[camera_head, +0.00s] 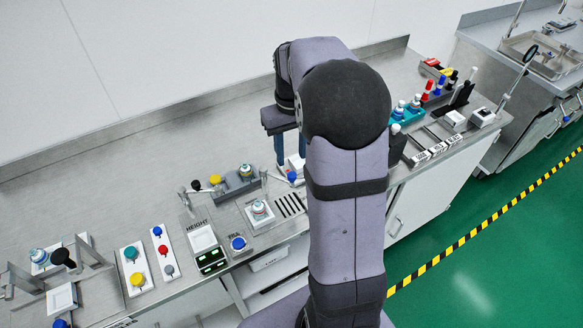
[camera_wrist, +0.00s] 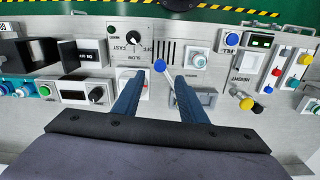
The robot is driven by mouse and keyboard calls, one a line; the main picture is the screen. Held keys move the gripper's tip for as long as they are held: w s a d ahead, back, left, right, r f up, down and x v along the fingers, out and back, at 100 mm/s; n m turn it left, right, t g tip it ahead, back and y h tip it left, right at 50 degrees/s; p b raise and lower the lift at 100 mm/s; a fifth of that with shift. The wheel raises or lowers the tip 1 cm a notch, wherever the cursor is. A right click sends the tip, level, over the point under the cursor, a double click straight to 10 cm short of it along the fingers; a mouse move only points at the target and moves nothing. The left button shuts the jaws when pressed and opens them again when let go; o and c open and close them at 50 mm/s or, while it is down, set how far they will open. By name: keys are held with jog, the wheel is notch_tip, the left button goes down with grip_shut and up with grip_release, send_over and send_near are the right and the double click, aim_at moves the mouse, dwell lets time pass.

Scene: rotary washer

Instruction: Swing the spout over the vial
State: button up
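My gripper (camera_wrist: 159,82) points down at the bench with its two blue fingers apart and nothing held; in the head view it (camera_head: 290,150) is partly hidden by my arm. A blue ball knob (camera_wrist: 159,66) on a thin light rod, which seems to be the spout's arm, shows between the fingertips in the wrist view. The knob also shows in the head view (camera_head: 292,177), near the fingers. A white vial with a teal cap (camera_head: 258,208) stands upright on a white pad beside black slots; the wrist view shows it (camera_wrist: 198,60) right of the knob. The spout's outlet is unclear.
A grey holder (camera_wrist: 207,98) lies below the vial in the wrist view. A yellow knob (camera_wrist: 246,104) and the HEIGHT panel (camera_wrist: 243,68) are to its right. A blue FILL button (camera_head: 238,243) and a dial box (camera_wrist: 133,39) are close by.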

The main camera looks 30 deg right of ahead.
aim_at(292, 174)
jog(key=shift+f+p, duration=1)
jog(key=shift+f, duration=2.4)
grip_shut()
